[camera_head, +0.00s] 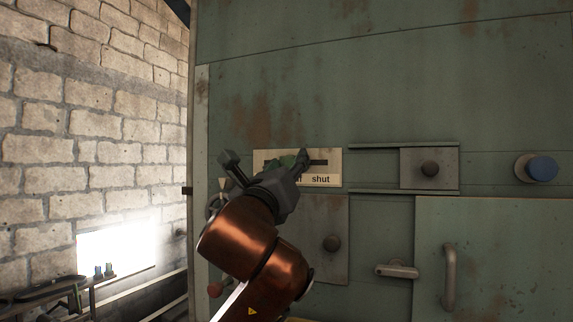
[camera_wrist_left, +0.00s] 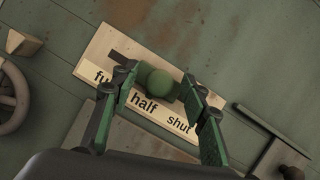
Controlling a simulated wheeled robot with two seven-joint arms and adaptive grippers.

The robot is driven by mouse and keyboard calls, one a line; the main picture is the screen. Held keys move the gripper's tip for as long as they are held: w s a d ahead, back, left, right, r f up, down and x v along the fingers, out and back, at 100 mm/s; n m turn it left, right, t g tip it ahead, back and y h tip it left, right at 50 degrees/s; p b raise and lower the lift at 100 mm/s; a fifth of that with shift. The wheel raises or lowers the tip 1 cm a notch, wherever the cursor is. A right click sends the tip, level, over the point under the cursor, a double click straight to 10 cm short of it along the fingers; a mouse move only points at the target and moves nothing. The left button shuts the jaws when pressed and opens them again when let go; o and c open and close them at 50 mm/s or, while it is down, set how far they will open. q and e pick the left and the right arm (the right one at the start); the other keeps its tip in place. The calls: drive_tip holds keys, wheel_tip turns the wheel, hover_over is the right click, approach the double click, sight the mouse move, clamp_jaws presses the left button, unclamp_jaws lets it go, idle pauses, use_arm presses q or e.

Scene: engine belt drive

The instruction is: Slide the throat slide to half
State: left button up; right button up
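The throat slide's pale plate (camera_head: 333,168) is on the green cabinet wall, with a dark horizontal slot. In the left wrist view the plate (camera_wrist_left: 98,50) looks tilted and reads "full" (partly covered), "half" and "shut". The round green knob (camera_wrist_left: 161,83) sits in the slot, roughly above "half"; its exact alignment is hard to tell. In the head view the knob (camera_head: 287,161) is partly covered by my gripper. My left gripper (camera_wrist_left: 163,78) has its fingers apart, one on each side of the knob, with a small gap at the right finger. My right gripper is out of view.
To the right are a square sliding plate with a dark knob (camera_head: 430,169) between rails and a blue knob (camera_head: 541,168). Below are another dark knob (camera_head: 331,243), a latch (camera_head: 397,271) and a door handle (camera_head: 450,277). A handwheel (camera_wrist_left: 14,95) lies left in the wrist view.

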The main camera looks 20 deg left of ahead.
use_arm(q)
drive_tip(key=shift+w+d, duration=0.1)
drive_tip(key=v, duration=1.2)
